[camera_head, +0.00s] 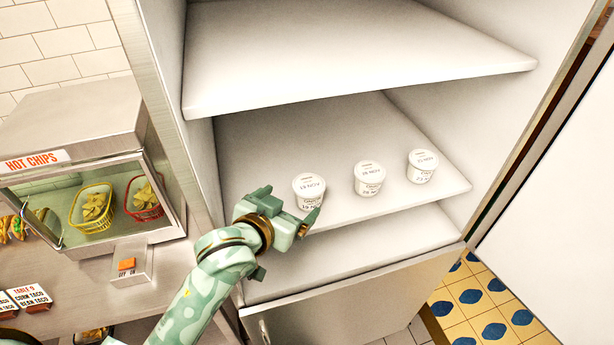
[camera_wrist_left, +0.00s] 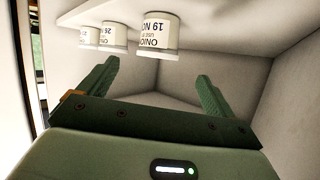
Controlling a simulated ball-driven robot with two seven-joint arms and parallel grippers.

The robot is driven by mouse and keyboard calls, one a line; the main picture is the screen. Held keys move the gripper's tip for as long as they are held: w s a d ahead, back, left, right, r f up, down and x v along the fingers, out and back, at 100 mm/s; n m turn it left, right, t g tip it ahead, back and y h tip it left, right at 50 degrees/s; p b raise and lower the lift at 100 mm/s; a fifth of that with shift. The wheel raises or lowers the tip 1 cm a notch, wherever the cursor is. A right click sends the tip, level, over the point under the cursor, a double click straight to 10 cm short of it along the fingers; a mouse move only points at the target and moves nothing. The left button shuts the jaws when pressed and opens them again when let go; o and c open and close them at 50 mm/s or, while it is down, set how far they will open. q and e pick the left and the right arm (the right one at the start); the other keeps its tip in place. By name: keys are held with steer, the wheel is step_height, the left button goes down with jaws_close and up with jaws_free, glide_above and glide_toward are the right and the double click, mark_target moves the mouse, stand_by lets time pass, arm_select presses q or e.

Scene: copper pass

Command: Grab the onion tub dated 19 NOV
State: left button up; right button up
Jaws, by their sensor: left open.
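Three white lidded tubs stand in a row on the fridge's middle shelf. The wrist view shows them upside down. The tub dated 19 NOV (camera_wrist_left: 158,35) is the nearest one there, its label reading "ONIO…" and "19 NOV". It matches the leftmost tub (camera_head: 309,190) in the head view. The tub beside it (camera_wrist_left: 113,38) reads "26 N…"; it is the middle tub (camera_head: 368,180) in the head view. The right tub's date (camera_head: 422,167) is unclear. My left gripper (camera_head: 288,208) is open and empty, just front-left of the leftmost tub. Its fingers (camera_wrist_left: 158,72) point towards that tub, apart from it. My right gripper is out of view.
The middle shelf (camera_head: 265,150) is bare behind the tubs. An upper shelf (camera_head: 340,55) overhangs it, and the fridge's side wall (camera_head: 198,150) stands close left of my arm. A hot chips cabinet (camera_head: 75,130) is at the left; an open door (camera_head: 560,200) is at the right.

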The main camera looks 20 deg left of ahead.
mark_target(308, 185)
arm_select(q)
steer(key=x, duration=0.5)
steer(key=shift+w+d, duration=0.15)
steer(key=shift+w, duration=0.2)
steer(key=x, duration=0.6)
steer(key=shift+d+r+b, duration=0.1)
steer(key=shift+r+b, duration=0.1)
steer(key=shift+b, duration=0.2)
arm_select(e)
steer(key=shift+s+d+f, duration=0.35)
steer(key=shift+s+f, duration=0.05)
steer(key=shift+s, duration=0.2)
arm_select(q)
steer(key=shift+c, duration=1.3)
steer(key=c, duration=0.9)
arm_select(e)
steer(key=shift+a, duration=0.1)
